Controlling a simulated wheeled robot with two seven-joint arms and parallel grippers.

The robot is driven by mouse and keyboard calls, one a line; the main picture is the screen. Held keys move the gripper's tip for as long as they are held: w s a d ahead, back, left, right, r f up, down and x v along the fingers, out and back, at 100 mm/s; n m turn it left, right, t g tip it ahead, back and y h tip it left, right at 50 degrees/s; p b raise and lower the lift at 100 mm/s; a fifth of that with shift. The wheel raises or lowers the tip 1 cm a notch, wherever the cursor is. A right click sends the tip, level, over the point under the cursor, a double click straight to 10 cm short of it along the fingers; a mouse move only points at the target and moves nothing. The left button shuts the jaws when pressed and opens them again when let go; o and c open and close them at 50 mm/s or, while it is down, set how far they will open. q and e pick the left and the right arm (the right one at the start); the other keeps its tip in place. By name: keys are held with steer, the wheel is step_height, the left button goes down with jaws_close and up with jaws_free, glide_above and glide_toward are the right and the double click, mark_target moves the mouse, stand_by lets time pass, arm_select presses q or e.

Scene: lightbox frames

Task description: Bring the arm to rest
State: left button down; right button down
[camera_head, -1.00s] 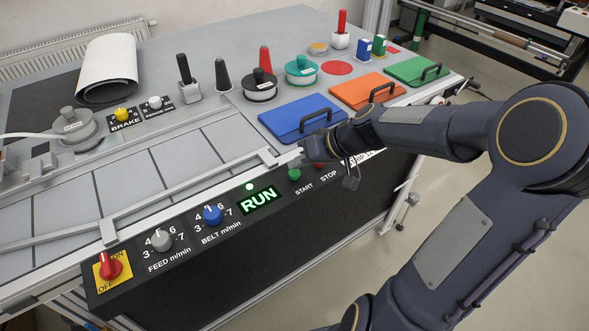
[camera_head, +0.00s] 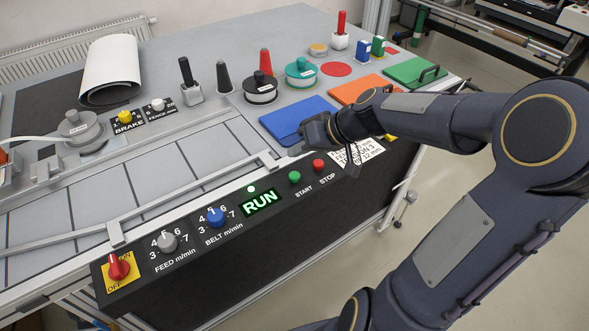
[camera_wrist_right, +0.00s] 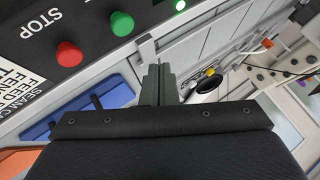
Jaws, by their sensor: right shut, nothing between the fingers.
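My right arm comes in from the right in the head view and reaches over the front of the machine table. Its gripper (camera_head: 297,149) is shut and empty, above the front edge beside the blue lidded panel (camera_head: 285,121). The arm hides part of that panel and of the orange one (camera_head: 352,90). In the right wrist view the closed fingers (camera_wrist_right: 160,70) point away over the table, with nothing between them. The green START button (camera_head: 295,177) and red STOP button (camera_head: 318,166) are both clear of the gripper. My left gripper is out of view.
The control panel carries a lit green RUN display (camera_head: 261,202), a blue belt knob (camera_head: 215,217), a grey feed knob (camera_head: 167,243) and a red switch (camera_head: 118,265). A metal guide rail (camera_head: 190,194) runs along the table. Open floor lies to the right.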

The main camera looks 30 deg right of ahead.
steer(key=shift+r, duration=0.1)
stand_by(0.4)
steer(key=s+a+h, duration=0.1)
steer(key=s+a, duration=0.3)
steer(key=s, duration=0.6)
steer(key=s+a+g+h, duration=0.1)
steer(key=s+a, duration=0.3)
steer(key=s, duration=0.7)
steer(key=shift+m, duration=0.3)
steer(key=shift+s, duration=0.15)
